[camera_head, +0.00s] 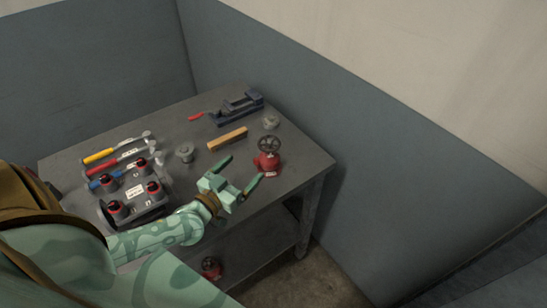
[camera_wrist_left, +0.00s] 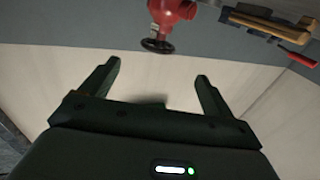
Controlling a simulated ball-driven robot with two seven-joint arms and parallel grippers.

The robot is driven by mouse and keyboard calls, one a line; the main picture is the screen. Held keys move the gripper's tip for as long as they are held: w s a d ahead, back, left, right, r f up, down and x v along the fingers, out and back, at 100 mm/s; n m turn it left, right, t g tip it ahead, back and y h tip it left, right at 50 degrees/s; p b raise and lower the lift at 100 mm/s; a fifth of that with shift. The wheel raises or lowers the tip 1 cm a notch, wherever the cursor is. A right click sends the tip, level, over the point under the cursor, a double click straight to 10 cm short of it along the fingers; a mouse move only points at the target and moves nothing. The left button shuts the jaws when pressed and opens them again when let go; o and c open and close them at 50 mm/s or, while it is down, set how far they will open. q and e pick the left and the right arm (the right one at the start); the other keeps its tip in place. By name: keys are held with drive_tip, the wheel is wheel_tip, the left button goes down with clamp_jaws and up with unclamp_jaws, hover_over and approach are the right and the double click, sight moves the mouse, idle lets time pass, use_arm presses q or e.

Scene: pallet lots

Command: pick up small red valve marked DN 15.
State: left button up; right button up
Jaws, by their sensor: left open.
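A small red valve (camera_head: 267,162) with a dark handwheel and a pale label stands upright near the right edge of the grey table. The label is too small to read. My left gripper (camera_head: 246,175) is open and empty, just left of and in front of the valve in the head view. In the left wrist view the valve (camera_wrist_left: 172,14) is at the top, beyond the open fingers of the gripper (camera_wrist_left: 158,85), and apart from them. A second red valve (camera_head: 211,267) is on the lower shelf. My right gripper does not show.
The table (camera_head: 300,165) also holds a wooden block (camera_head: 228,138), a dark blue vise (camera_head: 238,107) with a red handle, and small grey metal parts (camera_head: 185,152). Hammers (camera_head: 112,151) and a rack with red-topped items (camera_head: 133,192) are on the left. Blue-grey walls close the back and right.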

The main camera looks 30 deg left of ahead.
use_arm(q)
drive_tip(key=b, duration=0.2)
approach(272, 138)
drive_tip(key=w, duration=0.2)
drive_tip(key=w+f, duration=0.1)
drive_tip(key=w, duration=0.1)
drive_tip(key=shift+w+d, duration=0.1)
drive_tip(key=shift+w, duration=0.05)
drive_tip(key=shift+w+d+r, duration=0.1)
drive_tip(key=shift+w+r, duration=0.1)
drive_tip(key=shift+w, duration=0.4)
drive_tip(key=w+b, duration=0.1)
drive_tip(key=w, duration=0.3)
drive_tip(key=shift+w+d, duration=0.2)
drive_tip(key=shift+w, duration=0.05)
drive_tip(key=shift+r, duration=0.15)
drive_tip(key=shift+s, duration=0.1)
drive_tip(key=shift+c, duration=1.2)
drive_tip(key=c, duration=1.5)
drive_tip(key=shift+r, duration=0.1)
clamp_jaws()
